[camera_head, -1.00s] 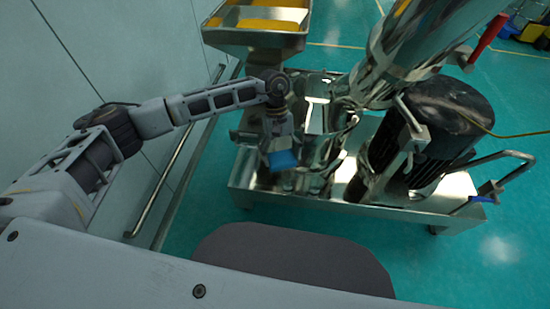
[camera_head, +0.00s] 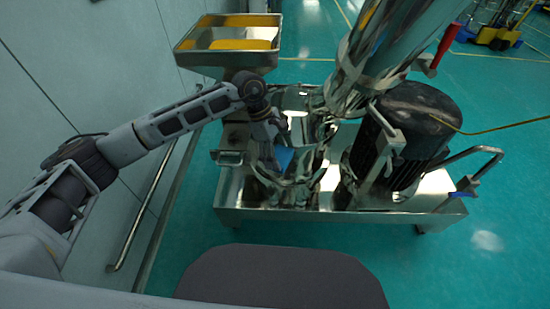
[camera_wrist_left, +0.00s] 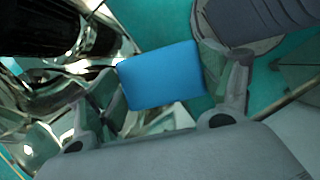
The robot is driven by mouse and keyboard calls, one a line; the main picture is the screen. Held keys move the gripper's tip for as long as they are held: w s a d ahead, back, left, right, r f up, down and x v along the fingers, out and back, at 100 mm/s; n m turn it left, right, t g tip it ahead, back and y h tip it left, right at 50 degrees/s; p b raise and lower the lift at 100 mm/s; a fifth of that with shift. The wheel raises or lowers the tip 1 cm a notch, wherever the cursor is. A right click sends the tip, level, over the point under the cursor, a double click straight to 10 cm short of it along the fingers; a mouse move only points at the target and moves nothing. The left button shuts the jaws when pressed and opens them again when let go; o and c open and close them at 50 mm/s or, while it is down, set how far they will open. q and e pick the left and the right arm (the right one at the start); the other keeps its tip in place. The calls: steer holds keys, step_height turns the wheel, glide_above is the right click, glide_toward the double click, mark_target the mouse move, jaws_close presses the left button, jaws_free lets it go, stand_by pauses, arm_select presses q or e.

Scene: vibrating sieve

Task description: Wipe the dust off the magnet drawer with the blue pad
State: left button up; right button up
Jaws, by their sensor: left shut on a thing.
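My left gripper (camera_head: 272,135) is shut on the blue pad (camera_head: 284,158) over the steel machine. In the left wrist view the blue pad (camera_wrist_left: 162,75) sits between the two fingers of the gripper (camera_wrist_left: 165,78). In the head view the pad is partly hidden and lies close to shiny steel; I cannot tell whether it touches. A small steel box front (camera_head: 229,158) projects at the machine's left, beside the gripper; it may be the magnet drawer, and dust on it is too small to make out. My right gripper is out of view.
A steel hopper tray (camera_head: 228,60) with yellow contents stands behind my left arm. A slanted steel tube (camera_head: 372,55) and a black motor (camera_head: 420,125) stand to the right. A wall (camera_head: 85,70) with a rail (camera_head: 142,220) runs along the left. Green floor is open at right.

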arm_select(q)
steer(key=shift+w+d+r+n, duration=0.15)
steer(key=shift+d+r+n, duration=0.15)
steer(key=shift+r+n, duration=0.2)
steer(key=shift+w+d+r+n+t, duration=0.15)
steer(key=shift+r+n+t, duration=0.2)
steer(key=shift+n+t, duration=0.05)
steer(key=w+a+f+n, duration=0.1)
steer(key=w+a, duration=0.1)
steer(key=a, duration=0.5)
steer(key=w+a+f+n+t, duration=0.1)
steer(key=w+a, duration=0.1)
steer(key=a, duration=0.6)
steer(key=shift+a+n, duration=0.15)
steer(key=shift+n, duration=0.15)
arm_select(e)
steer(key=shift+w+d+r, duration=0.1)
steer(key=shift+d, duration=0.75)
